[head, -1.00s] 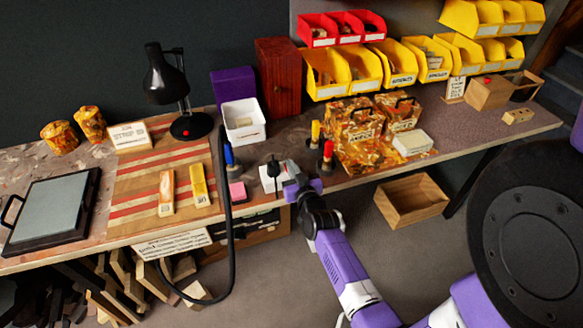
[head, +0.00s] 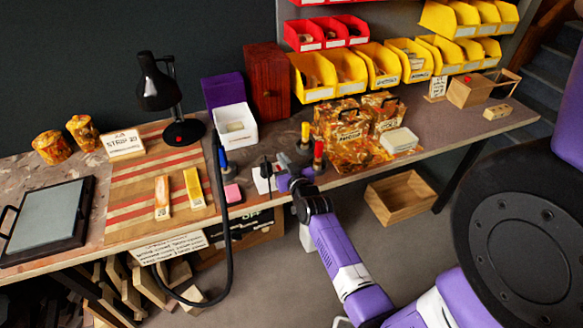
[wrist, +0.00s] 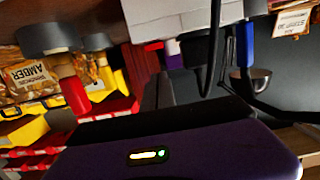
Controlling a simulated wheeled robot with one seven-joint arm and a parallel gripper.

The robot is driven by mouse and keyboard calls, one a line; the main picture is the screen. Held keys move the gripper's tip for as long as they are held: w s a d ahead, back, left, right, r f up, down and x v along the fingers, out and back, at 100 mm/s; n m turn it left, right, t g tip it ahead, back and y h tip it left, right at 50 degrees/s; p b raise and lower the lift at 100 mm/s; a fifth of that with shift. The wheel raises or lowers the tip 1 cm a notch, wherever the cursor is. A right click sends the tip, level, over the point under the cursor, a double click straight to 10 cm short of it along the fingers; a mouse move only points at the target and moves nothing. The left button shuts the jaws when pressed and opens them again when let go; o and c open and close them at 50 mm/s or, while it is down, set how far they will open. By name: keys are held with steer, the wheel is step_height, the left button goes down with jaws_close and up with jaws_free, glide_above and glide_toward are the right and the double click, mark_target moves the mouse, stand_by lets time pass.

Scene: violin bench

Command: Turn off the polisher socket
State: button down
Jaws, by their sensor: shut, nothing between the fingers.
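A white socket block (head: 262,184) sits at the bench's front edge, with a black plug (head: 266,166) standing on it. My gripper (head: 283,162) is at the block's right side and hides part of it. Its fingers are shut and empty. I cannot tell whether they touch the block. In the wrist view, a white box face (wrist: 165,16), likely the socket block, is at the top, with a black cable (wrist: 214,50) beside it. My gripper (wrist: 166,88) is dark and blurred below it. The switch and its position cannot be made out.
A red-handled tool (head: 319,156) stands close to the right of my gripper, and a blue-handled one (head: 222,160) to the left. A black hose (head: 229,240) loops over the bench edge. A pink block (head: 232,193) and a white bin (head: 236,125) are nearby.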

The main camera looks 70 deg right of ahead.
steer(key=s+a+r+b, duration=0.1)
steer(key=s+a+r, duration=0.3)
steer(key=s+a, duration=0.2)
steer(key=shift+a+r, duration=0.15)
steer(key=shift+a, duration=0.4)
steer(key=s+a+r+n+t+y, duration=0.2)
steer(key=a+r, duration=0.2)
steer(key=a, duration=0.7)
steer(key=s+a+r+n+t+y, duration=0.1)
steer(key=s+a+r+n+t, duration=0.2)
steer(key=a, duration=0.9)
steer(key=s+a+r+n+y, duration=0.2)
steer(key=s+a+n+y, duration=0.2)
steer(key=s+a+y, duration=0.5)
steer(key=s+a, duration=0.2)
steer(key=a, duration=0.4)
steer(key=shift+r+n+g, duration=0.2)
steer(key=shift+n+g, duration=0.1)
steer(key=shift+n, duration=0.1)
